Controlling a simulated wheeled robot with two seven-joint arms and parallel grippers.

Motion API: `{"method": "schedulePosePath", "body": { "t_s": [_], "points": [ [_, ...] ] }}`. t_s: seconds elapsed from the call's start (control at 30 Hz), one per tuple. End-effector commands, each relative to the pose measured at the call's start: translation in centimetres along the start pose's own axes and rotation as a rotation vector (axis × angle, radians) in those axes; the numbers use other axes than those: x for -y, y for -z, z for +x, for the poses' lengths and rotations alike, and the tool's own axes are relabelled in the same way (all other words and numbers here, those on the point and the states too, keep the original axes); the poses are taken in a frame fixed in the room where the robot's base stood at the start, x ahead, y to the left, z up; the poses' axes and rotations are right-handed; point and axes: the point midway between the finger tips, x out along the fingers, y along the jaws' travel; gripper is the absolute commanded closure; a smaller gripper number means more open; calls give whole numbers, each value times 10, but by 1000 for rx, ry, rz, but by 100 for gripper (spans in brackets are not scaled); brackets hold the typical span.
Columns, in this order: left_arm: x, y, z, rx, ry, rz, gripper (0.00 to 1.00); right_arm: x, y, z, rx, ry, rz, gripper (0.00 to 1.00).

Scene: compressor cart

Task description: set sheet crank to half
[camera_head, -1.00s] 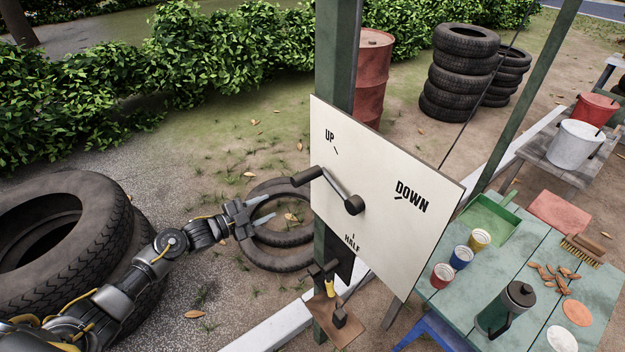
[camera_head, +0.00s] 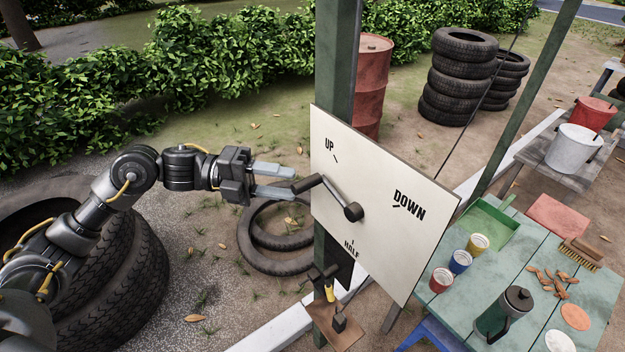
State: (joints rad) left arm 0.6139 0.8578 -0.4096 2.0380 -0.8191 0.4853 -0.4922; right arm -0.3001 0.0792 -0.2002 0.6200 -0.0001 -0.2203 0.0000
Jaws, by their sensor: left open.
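The sheet crank (camera_head: 341,196) is a grey arm on a round dark hub, mounted on a white board (camera_head: 390,230) marked UP, DOWN and HALF. Its arm points up and left from the hub, and its dark handle (camera_head: 307,184) sticks out past the board's left edge. The HALF mark (camera_head: 350,246) is below the hub. My left gripper (camera_head: 292,181) is open, with its two light fingers pointing right at the handle. The fingertips are close to the handle's left end; I cannot tell whether they touch it. My right gripper is not in view.
A green post (camera_head: 338,60) holds the board. A small shelf with a yellow-handled tool (camera_head: 330,291) is below. The green table (camera_head: 455,305) at the right carries cups, a dustpan, a brush and a dark jug. Tyres (camera_head: 275,240) lie on the ground behind my left gripper.

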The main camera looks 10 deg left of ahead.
Motion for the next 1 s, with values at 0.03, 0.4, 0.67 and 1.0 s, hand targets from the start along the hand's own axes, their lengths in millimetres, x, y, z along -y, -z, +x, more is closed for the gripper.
{"method": "schedulePosePath", "body": {
  "t_s": [0.03,0.4,0.67,1.0],
  "points": [
    [6,0,11,-3,3,0,59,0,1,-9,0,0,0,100],
    [2,-1,58,2,1,-1,59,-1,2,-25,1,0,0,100],
    [0,-1,62,2,0,0,59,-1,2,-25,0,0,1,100],
    [0,0,62,2,0,0,91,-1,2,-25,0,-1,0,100]
  ]
}}
